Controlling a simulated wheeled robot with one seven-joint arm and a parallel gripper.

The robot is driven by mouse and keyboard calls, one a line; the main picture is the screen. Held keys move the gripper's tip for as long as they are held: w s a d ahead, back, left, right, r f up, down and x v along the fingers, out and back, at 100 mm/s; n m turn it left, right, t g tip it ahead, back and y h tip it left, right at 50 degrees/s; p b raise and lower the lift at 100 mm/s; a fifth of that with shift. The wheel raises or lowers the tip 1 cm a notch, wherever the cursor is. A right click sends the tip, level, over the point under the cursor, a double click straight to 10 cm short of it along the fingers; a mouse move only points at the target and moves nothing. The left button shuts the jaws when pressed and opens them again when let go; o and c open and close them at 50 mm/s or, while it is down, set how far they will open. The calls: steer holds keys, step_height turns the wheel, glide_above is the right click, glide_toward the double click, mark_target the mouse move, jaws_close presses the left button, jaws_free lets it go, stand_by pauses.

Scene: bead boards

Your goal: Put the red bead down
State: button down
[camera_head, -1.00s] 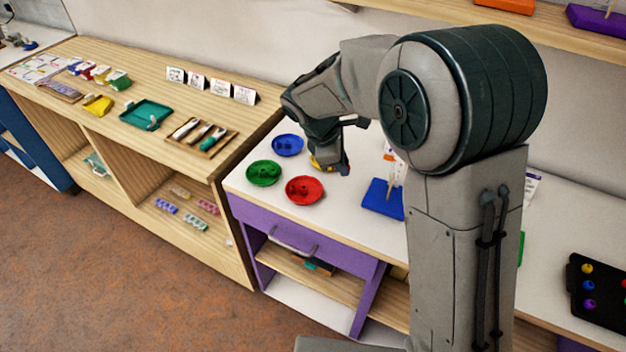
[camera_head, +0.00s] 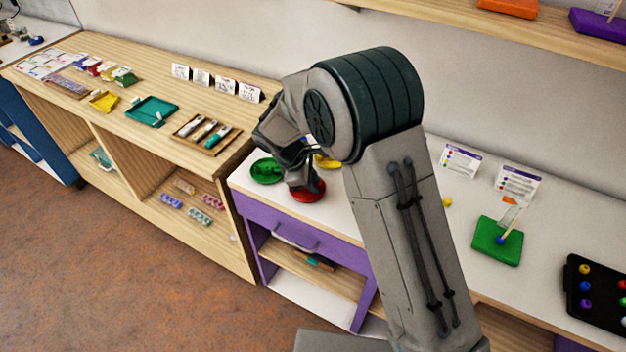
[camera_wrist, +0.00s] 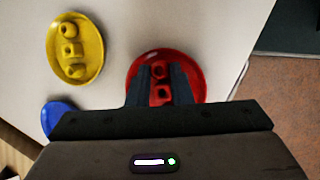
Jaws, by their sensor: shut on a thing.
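A red dish (camera_head: 314,194) sits on the white top of the purple-framed bench, and it also shows in the wrist view (camera_wrist: 198,84). My gripper (camera_head: 303,186) is down over this dish. In the wrist view, my gripper (camera_wrist: 161,72) has its two dark fingers on either side of a red bead (camera_wrist: 158,70), shut on it. Another red piece (camera_wrist: 164,93) shows nearer the palm, between the fingers. Whether the held bead touches the dish is hard to tell.
A yellow dish (camera_wrist: 89,41) holding several yellow beads and a blue dish (camera_wrist: 57,114) stand close by. A green dish (camera_head: 266,171) lies left of the red one. A green board with a peg (camera_head: 497,241) and a black bead tray (camera_head: 596,322) are further right.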

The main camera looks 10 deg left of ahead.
steer(key=shift+f, duration=0.1)
steer(key=shift+f+b, duration=0.3)
steer(key=c, duration=1.6)
jaws_free()
